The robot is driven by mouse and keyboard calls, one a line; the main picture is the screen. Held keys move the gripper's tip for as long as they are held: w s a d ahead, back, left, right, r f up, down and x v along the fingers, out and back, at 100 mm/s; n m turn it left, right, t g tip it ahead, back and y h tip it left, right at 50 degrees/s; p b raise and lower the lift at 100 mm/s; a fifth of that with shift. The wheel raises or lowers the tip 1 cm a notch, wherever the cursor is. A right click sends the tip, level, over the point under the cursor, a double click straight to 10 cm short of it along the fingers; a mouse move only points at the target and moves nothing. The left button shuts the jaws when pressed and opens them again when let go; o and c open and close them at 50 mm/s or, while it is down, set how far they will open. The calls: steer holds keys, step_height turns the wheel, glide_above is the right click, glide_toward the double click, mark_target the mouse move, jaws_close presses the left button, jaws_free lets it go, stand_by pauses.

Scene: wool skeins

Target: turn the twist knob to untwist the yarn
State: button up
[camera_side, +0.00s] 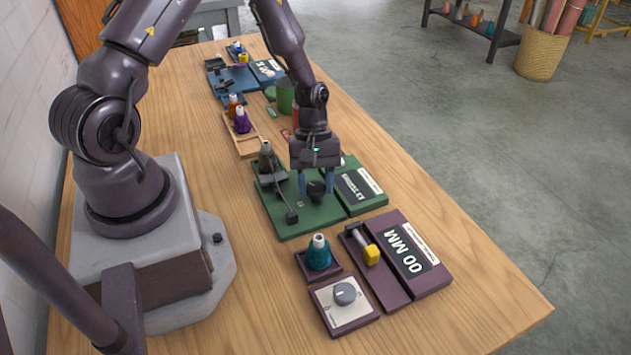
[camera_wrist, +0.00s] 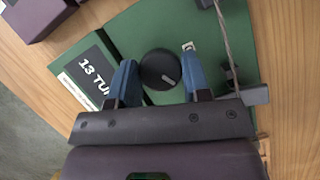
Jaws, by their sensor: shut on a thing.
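The black round twist knob (camera_wrist: 160,69), with a pale pointer line, sits on the green board (camera_wrist: 135,28); in the side view the knob (camera_side: 316,188) is partly hidden by my gripper. My gripper (camera_side: 316,194) points down over the board, and its blue fingers stand on either side of the knob in the wrist view (camera_wrist: 160,74), shut on it. A grey yarn strand (camera_wrist: 224,38) runs along the board beside the knob to a dark block (camera_wrist: 255,95). The board's display (camera_wrist: 97,68) starts with "13 TU"; the rest is hidden.
A wooden tray (camera_side: 248,146) and a blue station (camera_side: 236,78) lie farther back. The near table end is clear.

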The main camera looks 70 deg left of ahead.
steer(key=m+g, duration=0.1)
steer(key=m, duration=0.2)
steer(key=m+y, duration=0.1)
steer(key=m, duration=0.1)
steer(key=shift+w+m+g, duration=0.1)
steer(key=shift+m+g, duration=0.3)
steer(key=m+y, duration=0.1)
steer(key=m, duration=0.2)
steer(key=m+g+y, duration=0.1)
steer(key=m, duration=0.2)
steer(key=shift+d, duration=0.1)
stand_by(0.4)
steer(key=o, duration=0.9)
steer(key=v, duration=1.3)
steer(key=shift+w+d, duration=0.1)
steer(key=shift+d, duration=0.1)
steer(key=shift+w+f, duration=0.1)
